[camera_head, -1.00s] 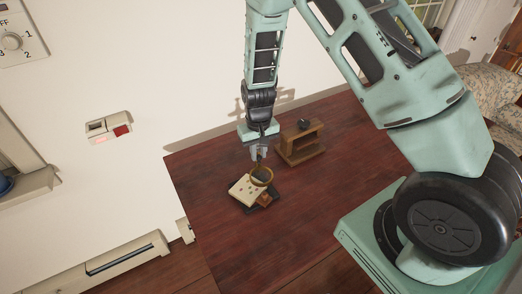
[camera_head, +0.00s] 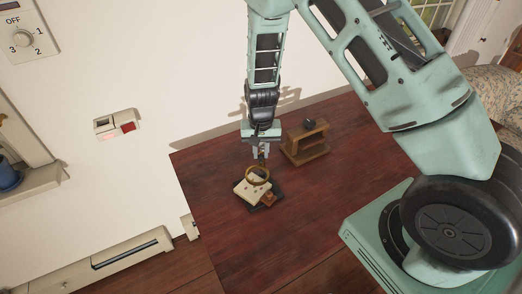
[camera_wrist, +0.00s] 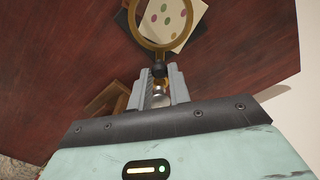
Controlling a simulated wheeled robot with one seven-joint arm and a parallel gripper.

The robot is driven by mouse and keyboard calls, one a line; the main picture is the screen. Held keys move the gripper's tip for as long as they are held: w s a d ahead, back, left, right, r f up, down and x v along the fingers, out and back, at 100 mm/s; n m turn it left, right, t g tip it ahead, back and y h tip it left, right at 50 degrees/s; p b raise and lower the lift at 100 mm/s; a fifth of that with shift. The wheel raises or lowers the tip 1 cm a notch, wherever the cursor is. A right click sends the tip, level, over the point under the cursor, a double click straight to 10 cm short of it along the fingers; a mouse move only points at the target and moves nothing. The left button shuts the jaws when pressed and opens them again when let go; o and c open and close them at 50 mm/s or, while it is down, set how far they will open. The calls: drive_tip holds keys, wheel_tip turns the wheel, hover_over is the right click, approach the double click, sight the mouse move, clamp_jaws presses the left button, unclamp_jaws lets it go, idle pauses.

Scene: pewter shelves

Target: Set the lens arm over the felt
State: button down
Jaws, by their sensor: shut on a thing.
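The lens arm has a brass-coloured ring (camera_head: 247,174) with a dark stub at its near side. In the wrist view the ring (camera_wrist: 138,37) overlaps a cream square with coloured dots (camera_wrist: 184,38). My gripper (camera_head: 261,156) points down just behind the ring. It is shut on the lens arm's stub, and the wrist view shows the jaws (camera_wrist: 159,88) there. In the head view the cream square (camera_head: 245,192) lies under or in front of the ring, partly over a dark mat (camera_head: 263,208). I cannot tell which piece is the felt.
The dark red tabletop (camera_head: 225,240) is clear in front and right.

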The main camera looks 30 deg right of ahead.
drive_tip(key=shift+w, duration=0.1)
drive_tip(key=c, duration=1.3)
unclamp_jaws()
drive_tip(key=shift+r, duration=0.1)
wheel_tip(320, 180, up, 17)
drive_tip(key=b, duration=0.2)
drive_tip(key=shift+r, duration=0.15)
